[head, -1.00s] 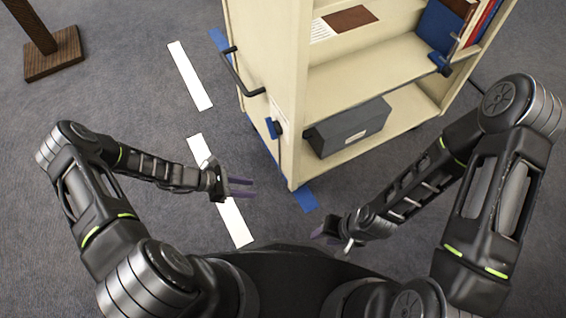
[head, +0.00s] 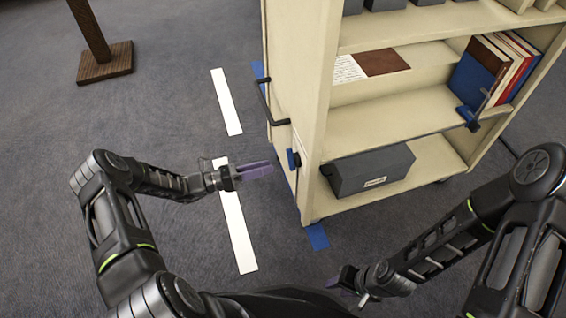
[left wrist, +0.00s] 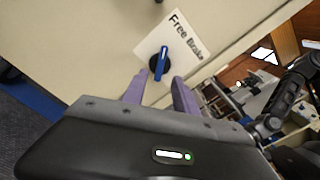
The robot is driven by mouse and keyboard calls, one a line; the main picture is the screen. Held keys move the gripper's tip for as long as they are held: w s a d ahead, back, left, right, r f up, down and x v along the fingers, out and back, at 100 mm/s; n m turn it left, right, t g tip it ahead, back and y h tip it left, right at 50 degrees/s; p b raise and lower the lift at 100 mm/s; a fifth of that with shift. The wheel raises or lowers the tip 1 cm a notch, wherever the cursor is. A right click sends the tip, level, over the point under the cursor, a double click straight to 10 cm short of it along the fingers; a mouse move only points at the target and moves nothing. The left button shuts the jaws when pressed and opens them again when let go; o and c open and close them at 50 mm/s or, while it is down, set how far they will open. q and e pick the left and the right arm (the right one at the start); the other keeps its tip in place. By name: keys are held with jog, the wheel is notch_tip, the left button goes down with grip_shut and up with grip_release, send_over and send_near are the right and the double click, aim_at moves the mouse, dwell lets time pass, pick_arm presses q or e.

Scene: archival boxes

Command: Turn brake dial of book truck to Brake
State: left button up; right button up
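The book truck (head: 312,90) is a cream shelf unit on the right in the head view. Its brake dial (head: 293,158) is a blue knob on the truck's end panel. In the left wrist view the dial (left wrist: 160,63) has a blue handle on a black base, beside a white label (left wrist: 178,38) reading "Free Brake". The handle leans nearer "Free" than "Brake". My left gripper (head: 272,169) is open and empty, left of the dial and apart from it. Its purple fingers (left wrist: 157,92) point at the panel below the dial. My right gripper (head: 346,286) is low at the front; its opening is unclear.
A black push handle (head: 268,104) sticks out of the end panel near the dial. A grey box (head: 368,172) and books (head: 480,75) stand on the shelves. White floor strips (head: 236,220) and blue tape (head: 317,237) mark the carpet. A wooden post (head: 104,62) stands at back left.

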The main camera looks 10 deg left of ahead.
aim_at(293, 159)
pick_arm(q)
jog(key=x, duration=0.6)
jog(key=shift+d+b, duration=0.2)
jog(key=shift+b, duration=0.15)
jog(key=shift+w, duration=0.15)
grip_shut()
